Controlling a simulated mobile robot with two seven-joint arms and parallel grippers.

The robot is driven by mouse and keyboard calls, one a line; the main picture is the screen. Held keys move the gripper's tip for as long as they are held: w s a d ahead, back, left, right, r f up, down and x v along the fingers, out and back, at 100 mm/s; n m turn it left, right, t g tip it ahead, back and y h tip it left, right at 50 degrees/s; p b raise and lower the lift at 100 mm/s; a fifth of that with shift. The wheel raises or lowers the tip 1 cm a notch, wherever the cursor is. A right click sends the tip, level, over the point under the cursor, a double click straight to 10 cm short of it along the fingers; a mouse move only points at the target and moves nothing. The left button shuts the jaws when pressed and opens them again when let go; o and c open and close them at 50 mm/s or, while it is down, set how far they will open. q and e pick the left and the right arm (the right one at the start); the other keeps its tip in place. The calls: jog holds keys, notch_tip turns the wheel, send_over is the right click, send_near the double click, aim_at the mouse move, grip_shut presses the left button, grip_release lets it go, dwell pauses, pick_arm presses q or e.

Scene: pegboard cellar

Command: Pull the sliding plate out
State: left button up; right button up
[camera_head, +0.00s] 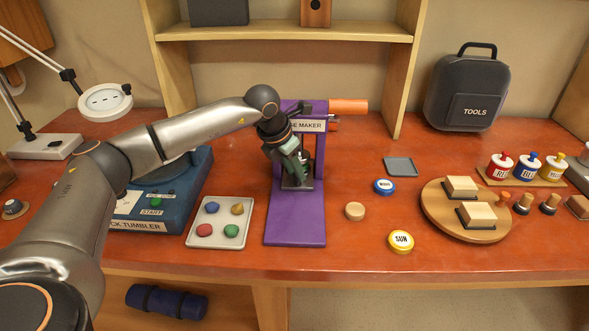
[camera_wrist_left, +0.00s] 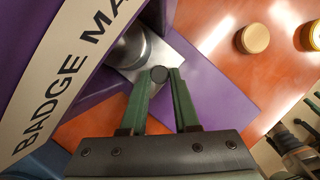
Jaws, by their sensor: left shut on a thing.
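The purple badge maker (camera_head: 294,229) stands mid-table with an orange handle (camera_head: 348,106) pointing right at its top. My left gripper (camera_head: 299,172) reaches into its frame from the left and front. In the left wrist view my left gripper (camera_wrist_left: 161,79) is shut on a small dark round knob (camera_wrist_left: 158,74). The knob sits at the edge of the silvery sliding plate (camera_wrist_left: 166,55), which lies on the purple base under a round metal press part (camera_wrist_left: 129,46). In the head view the gripper hides most of the plate. My right gripper is not in view.
A tray of coloured stones (camera_head: 219,235) and the blue rock tumbler (camera_head: 160,200) stand left of the badge maker. Right of it lie a wooden disc (camera_head: 355,211), a blue badge (camera_head: 384,187) and a yellow SUN badge (camera_head: 401,241). The base's front part is clear.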

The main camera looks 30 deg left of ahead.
pick_arm(q)
grip_shut()
dwell(0.8)
